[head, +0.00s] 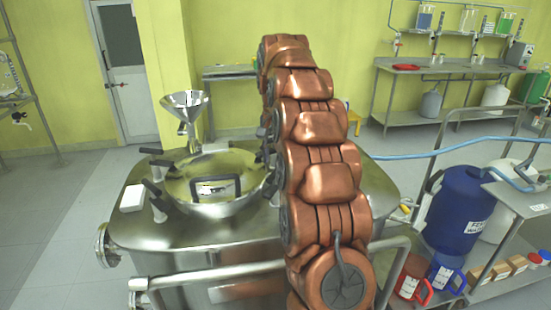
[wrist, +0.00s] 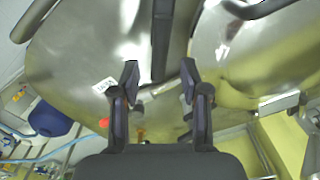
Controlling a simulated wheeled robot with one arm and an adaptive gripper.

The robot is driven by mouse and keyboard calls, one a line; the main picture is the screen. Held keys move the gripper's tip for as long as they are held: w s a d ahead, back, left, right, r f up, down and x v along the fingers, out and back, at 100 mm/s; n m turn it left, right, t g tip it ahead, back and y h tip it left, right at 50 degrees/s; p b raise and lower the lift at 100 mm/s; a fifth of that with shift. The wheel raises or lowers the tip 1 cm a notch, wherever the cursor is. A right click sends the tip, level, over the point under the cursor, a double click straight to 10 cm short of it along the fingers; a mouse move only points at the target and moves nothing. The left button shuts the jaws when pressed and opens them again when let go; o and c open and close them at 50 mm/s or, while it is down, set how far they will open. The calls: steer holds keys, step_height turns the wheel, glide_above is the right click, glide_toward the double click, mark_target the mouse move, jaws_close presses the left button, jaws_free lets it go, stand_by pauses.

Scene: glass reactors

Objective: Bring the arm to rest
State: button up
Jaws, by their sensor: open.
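My copper-coloured arm (head: 318,165) reaches up and away over the right part of a steel reactor top (head: 140,228) in the head view. My gripper is hidden behind the arm there. In the wrist view my gripper (wrist: 159,72) has its two dark fingers spread apart with nothing held between them. The steel reactor top (wrist: 65,55) lies beyond the fingers, with a dark bar showing between them. The round shiny lid (wrist: 235,60) is at the right of that view.
The reactor carries a domed lid (head: 232,166), a steel funnel (head: 186,103), black handles and a white box (head: 132,198). A blue drum (head: 460,208) and a cart with red and blue jugs stand at right. A steel bench (head: 440,68) is at back right. Floor at left is clear.

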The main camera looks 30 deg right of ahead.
stand_by(0.3)
steer(key=s+a+r+n+p, duration=0.3)
steer(key=s+a+n+p, duration=0.15)
steer(key=s+a, duration=1.15)
steer(key=s+a+f+n+p, duration=0.1)
steer(key=s+a+n, duration=0.1)
steer(key=s, duration=0.5)
steer(key=s+a+f+n+g+p, duration=0.1)
steer(key=s+a+f, duration=0.1)
steer(key=s, duration=0.5)
steer(key=s+a+f+n+p, duration=0.1)
steer(key=s+a, duration=0.3)
steer(key=s, duration=0.4)
steer(key=shift+f+n+g, duration=0.4)
steer(key=shift+f+n, duration=0.35)
steer(key=shift+n, duration=0.1)
steer(key=shift+o, duration=0.4)
steer(key=shift+w, duration=0.15)
